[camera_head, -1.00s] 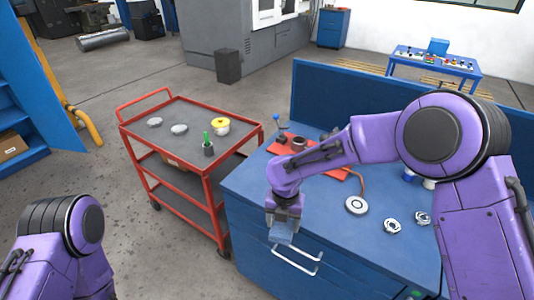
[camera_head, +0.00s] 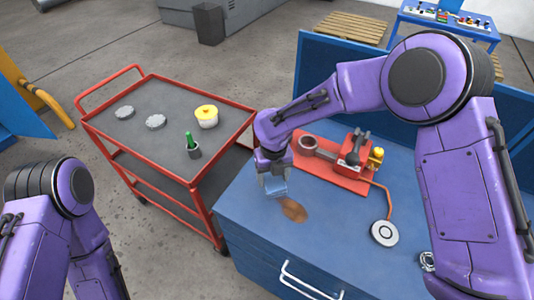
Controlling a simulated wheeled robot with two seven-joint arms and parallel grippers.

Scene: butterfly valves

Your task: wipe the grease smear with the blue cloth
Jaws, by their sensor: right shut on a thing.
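The grease smear (camera_head: 293,210) is a brown oval patch on the blue bench top (camera_head: 335,235), near its left front edge. My right gripper (camera_head: 273,183) is shut on the blue cloth (camera_head: 276,187), which hangs from its jaws just up and to the left of the smear. The cloth's lower edge is close to the bench top; I cannot tell if it touches. My left arm shows at the lower left, but its gripper is out of view.
A round grey disc (camera_head: 384,233) sits to the right. A red cart (camera_head: 158,85) with a yellow-lidded pot (camera_head: 206,116) and a green-handled tool in a cup (camera_head: 193,149) stands left of the bench.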

